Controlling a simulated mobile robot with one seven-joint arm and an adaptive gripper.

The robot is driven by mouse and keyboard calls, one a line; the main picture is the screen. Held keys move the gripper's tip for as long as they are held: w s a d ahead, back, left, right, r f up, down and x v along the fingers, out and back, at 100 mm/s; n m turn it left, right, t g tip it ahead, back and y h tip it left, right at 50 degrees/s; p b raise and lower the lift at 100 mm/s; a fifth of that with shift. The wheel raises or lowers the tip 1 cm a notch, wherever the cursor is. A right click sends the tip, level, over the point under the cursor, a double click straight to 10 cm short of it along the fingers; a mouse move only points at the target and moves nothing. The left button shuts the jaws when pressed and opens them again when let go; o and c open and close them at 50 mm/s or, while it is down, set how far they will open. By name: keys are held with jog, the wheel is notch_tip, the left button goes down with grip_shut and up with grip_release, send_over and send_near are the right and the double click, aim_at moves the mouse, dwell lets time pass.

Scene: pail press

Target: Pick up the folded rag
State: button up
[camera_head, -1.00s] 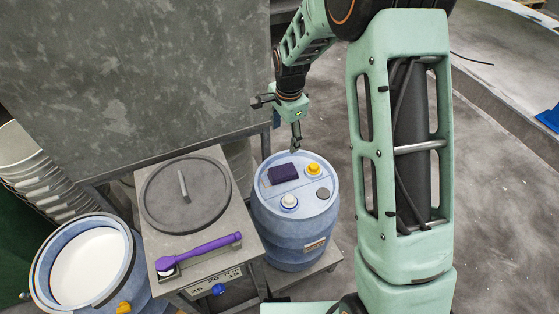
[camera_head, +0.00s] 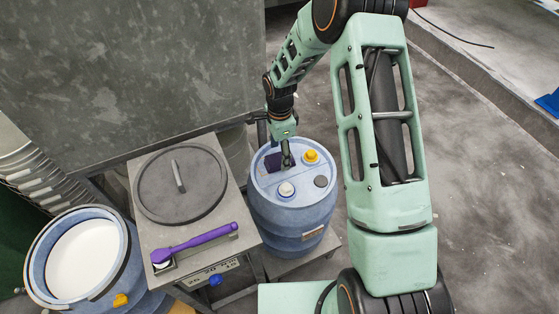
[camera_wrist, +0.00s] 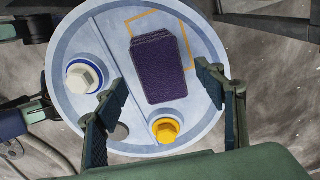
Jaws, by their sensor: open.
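The folded rag (camera_wrist: 158,68) is dark purple and lies flat on the top of the blue drum (camera_wrist: 78,120). In the wrist view it covers part of a yellow outline on the lid. In the head view the rag (camera_head: 272,162) is partly hidden by my gripper (camera_head: 287,160), which is just above the drum top. In the wrist view my gripper (camera_wrist: 160,112) is open, with one finger to the lower left of the rag and the other to its right.
The drum top has a yellow cap (camera_wrist: 165,130) and a white cap (camera_wrist: 82,76) near the rag. An open blue pail (camera_head: 118,262) is at far left.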

jog(key=shift+f, duration=1.35)
jog(key=shift+c, duration=0.5)
jog(key=c, duration=1.1)
jog(key=shift+c, duration=0.2)
jog(key=shift+r, duration=0.1)
jog(key=shift+w+r, duration=0.1)
jog(key=shift+r, duration=0.45)
jog(key=s+a+r, duration=0.1)
jog(key=s+r, duration=1)
jog(key=s, duration=0.3)
jog(key=shift+a+r, duration=0.4)
